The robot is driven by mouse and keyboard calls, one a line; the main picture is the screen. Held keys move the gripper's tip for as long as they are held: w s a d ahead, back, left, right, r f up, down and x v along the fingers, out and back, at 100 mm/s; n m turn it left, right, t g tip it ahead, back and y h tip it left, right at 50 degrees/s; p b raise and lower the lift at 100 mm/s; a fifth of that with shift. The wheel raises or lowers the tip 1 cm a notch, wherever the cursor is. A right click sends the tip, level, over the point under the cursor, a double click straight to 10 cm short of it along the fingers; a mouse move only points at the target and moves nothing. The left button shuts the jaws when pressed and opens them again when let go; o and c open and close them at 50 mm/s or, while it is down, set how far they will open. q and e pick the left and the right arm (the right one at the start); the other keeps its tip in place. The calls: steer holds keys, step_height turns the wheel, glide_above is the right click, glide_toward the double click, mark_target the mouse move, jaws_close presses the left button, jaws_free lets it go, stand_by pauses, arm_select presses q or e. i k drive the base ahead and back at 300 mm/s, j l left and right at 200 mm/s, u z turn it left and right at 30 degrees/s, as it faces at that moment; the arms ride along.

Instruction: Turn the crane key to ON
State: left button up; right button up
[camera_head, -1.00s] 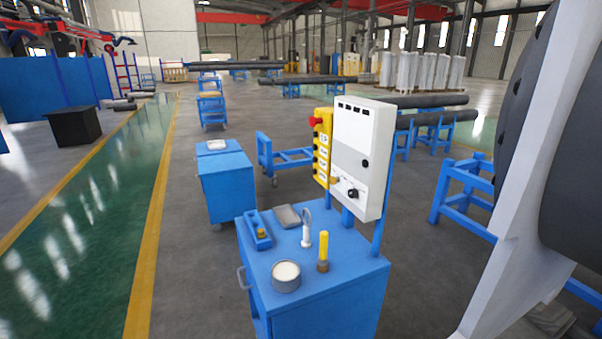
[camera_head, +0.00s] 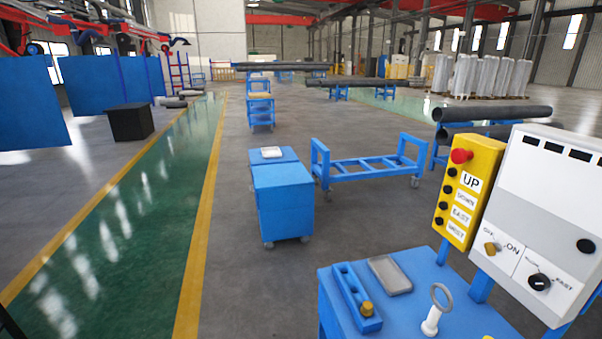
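The crane key (camera_head: 491,247) is a small yellow-brass knob on the lower left of the white control box (camera_head: 545,200), between the printed words OFF and ON. Its exact setting is too small to tell. A black speed knob (camera_head: 539,282) sits to its lower right. A yellow pendant panel (camera_head: 468,195) with a red button and labels UP, DOWN, EAST and WEST hangs at the box's left side. Neither of my grippers shows in the head view.
A blue cabinet (camera_head: 419,301) below the box carries a blue holder (camera_head: 355,299), a grey tray (camera_head: 390,275) and a white ring-handled tool (camera_head: 434,311). A blue cart (camera_head: 283,205) and a blue frame trolley (camera_head: 368,170) stand beyond. The green walkway (camera_head: 125,235) on the left is clear.

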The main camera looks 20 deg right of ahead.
mark_target(491, 250)
steer(key=i+j+z, duration=0.1)
steer(key=i+z, duration=0.15)
steer(key=z, duration=0.15)
steer(key=i+j+z, duration=0.2)
steer(key=z, duration=0.25)
steer(key=i+j+z, duration=0.25)
steer(key=z, duration=0.15)
steer(key=i+j+z, duration=0.15)
steer(key=j+z, duration=0.25)
steer(key=i+j+z, duration=0.1)
steer(key=j+z, duration=0.15)
steer(key=z, duration=0.15)
